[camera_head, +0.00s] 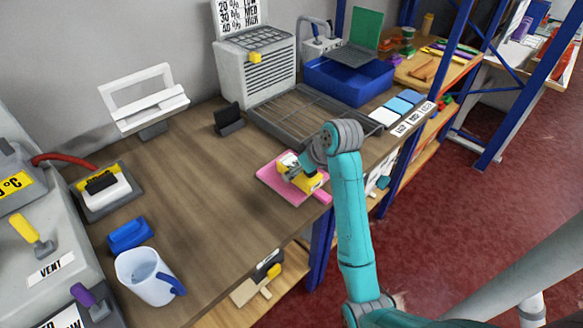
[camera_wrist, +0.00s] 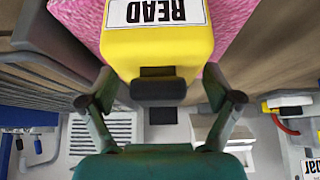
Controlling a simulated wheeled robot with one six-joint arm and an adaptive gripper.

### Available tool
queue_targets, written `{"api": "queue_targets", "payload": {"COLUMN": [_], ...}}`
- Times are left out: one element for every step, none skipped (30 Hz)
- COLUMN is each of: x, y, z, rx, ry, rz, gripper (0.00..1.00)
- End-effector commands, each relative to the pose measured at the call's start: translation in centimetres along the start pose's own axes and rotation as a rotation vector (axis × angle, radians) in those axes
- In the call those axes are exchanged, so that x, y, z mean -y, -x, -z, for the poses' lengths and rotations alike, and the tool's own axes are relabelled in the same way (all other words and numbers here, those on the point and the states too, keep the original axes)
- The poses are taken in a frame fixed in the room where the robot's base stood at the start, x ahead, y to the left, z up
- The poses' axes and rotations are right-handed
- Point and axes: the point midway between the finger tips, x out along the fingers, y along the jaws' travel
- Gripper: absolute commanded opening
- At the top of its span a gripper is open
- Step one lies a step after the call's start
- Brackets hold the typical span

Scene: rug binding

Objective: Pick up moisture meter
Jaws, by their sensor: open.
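The moisture meter (camera_head: 311,184) is a yellow block lying on a pink pad (camera_head: 268,177) near the front edge of the wooden bench. In the wrist view the meter (camera_wrist: 158,52) shows a white label reading READ and a dark end piece. My gripper (camera_head: 299,170) is at the meter and hides part of it in the head view. In the wrist view my gripper (camera_wrist: 160,90) is open, with one dark finger on each side of the meter's dark end. I cannot tell whether either finger touches it.
A grey tray (camera_head: 262,119) and a small black stand (camera_head: 228,119) lie behind the pad. A white jug (camera_head: 145,278), a blue block (camera_head: 130,235) and a white-and-grey device (camera_head: 104,195) stand to the left. The bench between is clear. A blue post (camera_head: 320,250) stands below the front edge.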

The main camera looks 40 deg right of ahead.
Motion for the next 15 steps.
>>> {"api": "queue_targets", "payload": {"x": [-0.01,-0.01,-0.01,-0.01,0.00,0.00,0.00,0.01,0.01,0.01,0.01,0.01,0.01,0.01,0.01], "y": [-0.02,-0.02,-0.02,-0.01,-0.01,-0.01,-0.01,-0.01,-0.01,-0.01,-0.01,-0.01,-0.01,-0.01,-0.02], "z": [-0.09,-0.09,-0.08,-0.07,-0.06,-0.05,-0.05,-0.05,-0.04,-0.04,-0.04,-0.03,-0.03,-0.04,-0.04], "rx": [0.000,0.000,0.000,0.000,0.000,0.000,0.000,0.000,0.000,0.000,0.000,0.000,0.000,0.000,0.000], "ry": [0.000,0.000,0.000,0.000,0.000,0.001,0.001,0.001,0.001,0.001,0.001,0.001,0.001,0.001,0.001], "rz": [0.000,0.000,0.000,0.000,0.000,0.000,0.000,0.000,0.000,0.000,0.000,0.000,0.000,0.000,0.000], "gripper": [0.90,0.90,0.90,0.90,0.90,0.90,0.87,0.80,0.70,0.62,0.55,0.45,0.37,0.30,0.20]}}
